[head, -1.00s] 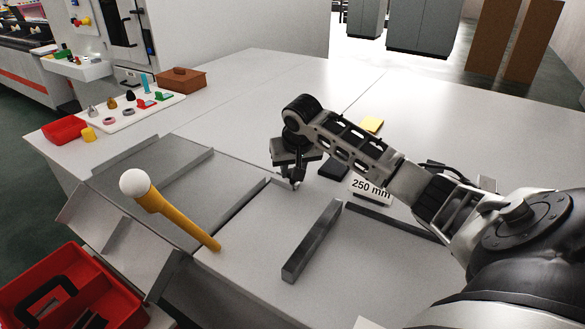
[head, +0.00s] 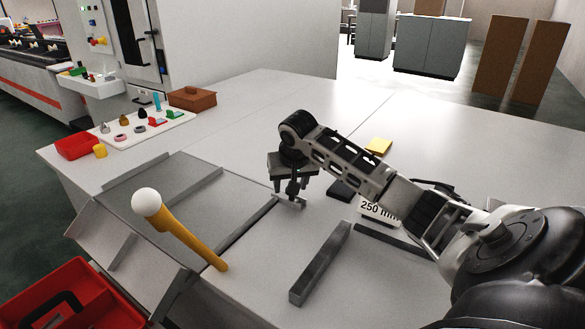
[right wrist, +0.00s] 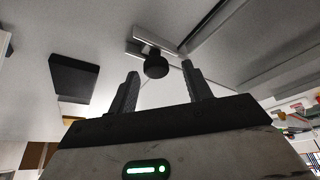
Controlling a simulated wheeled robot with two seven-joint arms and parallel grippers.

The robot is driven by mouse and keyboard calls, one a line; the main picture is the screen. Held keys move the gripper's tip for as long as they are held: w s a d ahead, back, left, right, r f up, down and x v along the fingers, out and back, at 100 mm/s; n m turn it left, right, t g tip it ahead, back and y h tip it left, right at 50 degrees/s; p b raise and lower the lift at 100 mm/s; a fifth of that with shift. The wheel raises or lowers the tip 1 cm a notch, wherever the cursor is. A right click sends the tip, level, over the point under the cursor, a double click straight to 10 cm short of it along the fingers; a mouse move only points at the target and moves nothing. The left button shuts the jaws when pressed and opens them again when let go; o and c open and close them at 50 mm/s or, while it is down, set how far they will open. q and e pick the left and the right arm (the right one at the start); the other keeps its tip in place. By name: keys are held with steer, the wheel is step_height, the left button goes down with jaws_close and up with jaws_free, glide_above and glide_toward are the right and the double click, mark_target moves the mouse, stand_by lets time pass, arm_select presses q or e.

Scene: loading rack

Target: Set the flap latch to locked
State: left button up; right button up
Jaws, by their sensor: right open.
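The flap latch shows in the right wrist view as a dark round knob (right wrist: 156,66) at a pale metal plate (right wrist: 140,48). In the head view the small metal plate (head: 291,203) lies at the end of a metal strip, with the knob mostly hidden by the gripper. The grey flap (head: 158,200) lies to the left of it. My right gripper (right wrist: 161,88) is open, with the knob ahead of and between its fingertips; I cannot tell whether it touches. In the head view the right gripper (head: 292,193) points down over the plate. My left gripper is not in view.
A yellow lever with a white ball (head: 147,202) stands up in front of the flap. A metal channel (head: 320,264) lies on the table to the right. A dark block (head: 343,190), a yellow block (head: 378,147) and a "250 mm" sign (head: 378,212) are near my right arm.

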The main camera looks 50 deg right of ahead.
steer(key=v, duration=1.5)
steer(key=shift+s+a+r, duration=0.1)
steer(key=shift+s, duration=0.05)
